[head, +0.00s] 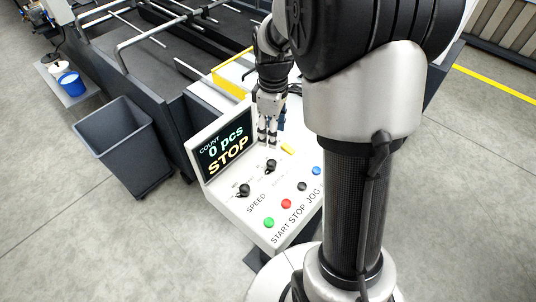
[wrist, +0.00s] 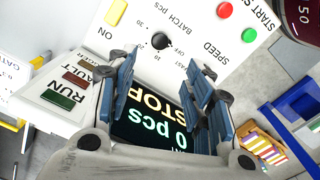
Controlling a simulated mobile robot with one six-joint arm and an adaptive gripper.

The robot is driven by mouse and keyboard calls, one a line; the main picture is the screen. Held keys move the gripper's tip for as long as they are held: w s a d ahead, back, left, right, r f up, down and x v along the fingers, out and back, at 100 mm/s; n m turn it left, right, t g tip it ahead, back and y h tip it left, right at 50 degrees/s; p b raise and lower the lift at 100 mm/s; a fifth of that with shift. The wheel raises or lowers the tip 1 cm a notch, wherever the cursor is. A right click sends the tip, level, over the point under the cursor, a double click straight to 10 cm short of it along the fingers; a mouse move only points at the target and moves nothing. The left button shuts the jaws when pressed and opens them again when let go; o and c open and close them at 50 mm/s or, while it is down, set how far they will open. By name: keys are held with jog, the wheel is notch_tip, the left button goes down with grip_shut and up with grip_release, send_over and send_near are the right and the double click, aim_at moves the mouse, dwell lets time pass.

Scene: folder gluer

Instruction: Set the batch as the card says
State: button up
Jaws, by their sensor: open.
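The white control panel (head: 240,205) carries a display (head: 228,147) reading COUNT, 0 pcs, STOP. Two black knobs stand on it: the speed knob (head: 244,190) and the batch knob (head: 271,166). In the wrist view the batch knob (wrist: 160,40) has OFF, 10, 20 and 30 around it, upside down; its pointer is too small to read. My gripper (head: 268,138) is open and empty, above the panel near the batch knob. Its blue fingers (wrist: 164,100) frame the display in the wrist view. I cannot make out a card for certain.
Green START (head: 269,222), red STOP (head: 286,203), black (head: 302,186) and blue (head: 317,171) buttons line the panel's front. A yellow switch (head: 287,149) is near my gripper. A dark red item (wrist: 303,18) shows "50". A grey bin (head: 125,145) stands left on open floor.

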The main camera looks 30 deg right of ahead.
aim_at(271, 162)
notch_tip(271, 162, down, 14)
jog(key=b, duration=0.2)
jog(key=shift+r+b, duration=0.25)
jog(key=shift+b, duration=0.1)
jog(key=c, duration=1.1)
